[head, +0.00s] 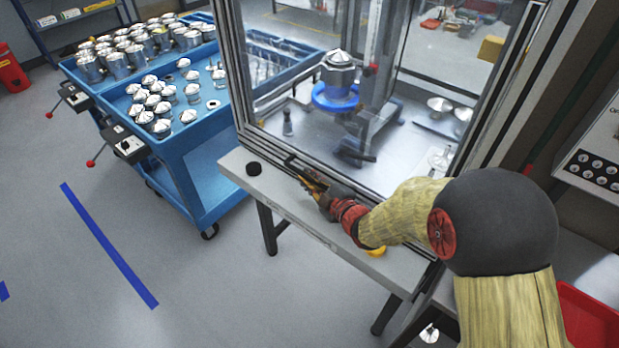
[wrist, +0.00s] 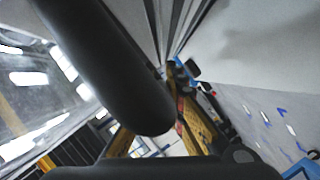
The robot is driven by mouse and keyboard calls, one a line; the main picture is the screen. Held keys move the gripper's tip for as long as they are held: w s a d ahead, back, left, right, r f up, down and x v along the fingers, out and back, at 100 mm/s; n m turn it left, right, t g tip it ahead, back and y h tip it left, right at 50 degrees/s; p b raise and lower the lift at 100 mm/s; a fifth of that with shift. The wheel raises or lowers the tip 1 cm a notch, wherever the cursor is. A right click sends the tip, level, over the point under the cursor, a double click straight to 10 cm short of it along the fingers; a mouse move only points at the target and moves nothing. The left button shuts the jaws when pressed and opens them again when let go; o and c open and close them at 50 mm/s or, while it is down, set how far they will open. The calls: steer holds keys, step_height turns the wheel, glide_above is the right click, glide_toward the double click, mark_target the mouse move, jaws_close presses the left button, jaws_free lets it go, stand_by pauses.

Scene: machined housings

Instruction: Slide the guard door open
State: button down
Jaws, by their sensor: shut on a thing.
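The guard door (head: 236,75) is a tall clear pane in a metal frame on the front of the machine. It spans the enclosure front, with the inside seen through it. A dark bar handle (head: 296,163) lies low on the door. My gripper (head: 308,181) is at this handle, with its yellowish fingers shut on it. In the wrist view a thick dark bar (wrist: 115,70) crosses the picture toward the fingers (wrist: 165,130). The fingertips' contact is partly hidden there.
A grey ledge (head: 238,185) runs below the door, with a black round knob (head: 253,168) and a yellow button (head: 376,251). A blue cart (head: 185,165) full of metal housings stands close at left. Inside is a housing (head: 338,72) on a blue ring (head: 336,98).

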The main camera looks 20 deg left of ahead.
stand_by(0.6)
step_height(320, 180, up, 50)
steer(key=p, duration=2.5)
steer(key=shift+p, duration=0.4)
steer(key=c, duration=1.8)
jaws_free()
steer(key=shift+c, duration=0.2)
steer(key=shift+f, duration=0.1)
steer(key=v, duration=1.2)
steer(key=shift+d, duration=0.1)
